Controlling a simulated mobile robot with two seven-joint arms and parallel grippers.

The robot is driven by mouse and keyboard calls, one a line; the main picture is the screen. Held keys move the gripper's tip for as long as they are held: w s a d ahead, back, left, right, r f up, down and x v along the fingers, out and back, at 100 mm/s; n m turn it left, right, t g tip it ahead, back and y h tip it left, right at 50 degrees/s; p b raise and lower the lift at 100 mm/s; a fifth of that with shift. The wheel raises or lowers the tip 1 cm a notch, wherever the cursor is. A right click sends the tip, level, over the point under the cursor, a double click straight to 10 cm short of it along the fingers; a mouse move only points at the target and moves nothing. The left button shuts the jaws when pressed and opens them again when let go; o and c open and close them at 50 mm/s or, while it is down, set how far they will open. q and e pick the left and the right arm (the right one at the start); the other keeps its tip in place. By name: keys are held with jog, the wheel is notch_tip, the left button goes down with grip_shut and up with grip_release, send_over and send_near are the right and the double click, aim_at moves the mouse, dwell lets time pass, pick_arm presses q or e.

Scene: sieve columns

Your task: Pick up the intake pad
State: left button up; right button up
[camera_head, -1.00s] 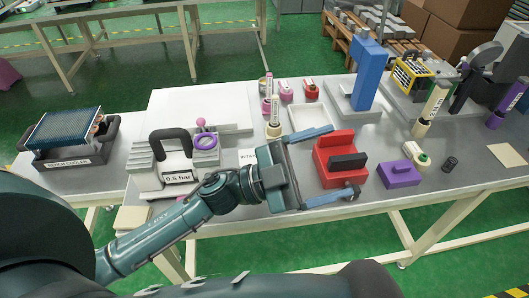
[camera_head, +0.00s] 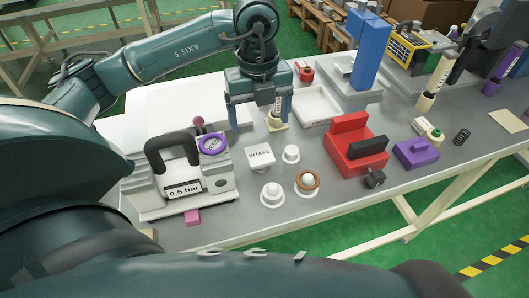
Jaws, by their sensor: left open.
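A small white block (camera_head: 260,157) with a label reading INTAKE stands on the grey table, near the middle of the view. My left gripper (camera_head: 260,112) points down behind it, over the table, with its two blue fingers spread wide. The fingers are apart from the INTAKE block and hold nothing that I can see. A cream labelled column (camera_head: 277,121) on a square foot stands by the right finger and is partly hidden by the gripper. I cannot tell whether it is between the fingers. My right gripper is out of view.
A white device (camera_head: 150,197) marked 0.5 bar stands left of the block. White round pieces (camera_head: 291,154), one with a brown ring (camera_head: 307,181), are right and in front. A red holder (camera_head: 352,150) and white tray (camera_head: 315,106) are further right and behind.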

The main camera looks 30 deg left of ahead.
pick_arm(q)
send_over(262, 159)
jog(key=f, duration=0.7)
jog(key=shift+s+f, duration=0.2)
jog(key=shift+s, duration=0.15)
jog(key=shift+w+f+p, duration=0.15)
jog(key=shift+f, duration=1.25)
jog(key=shift+w+f+p, duration=0.15)
jog(key=shift+f, duration=1.25)
jog(key=c, duration=1)
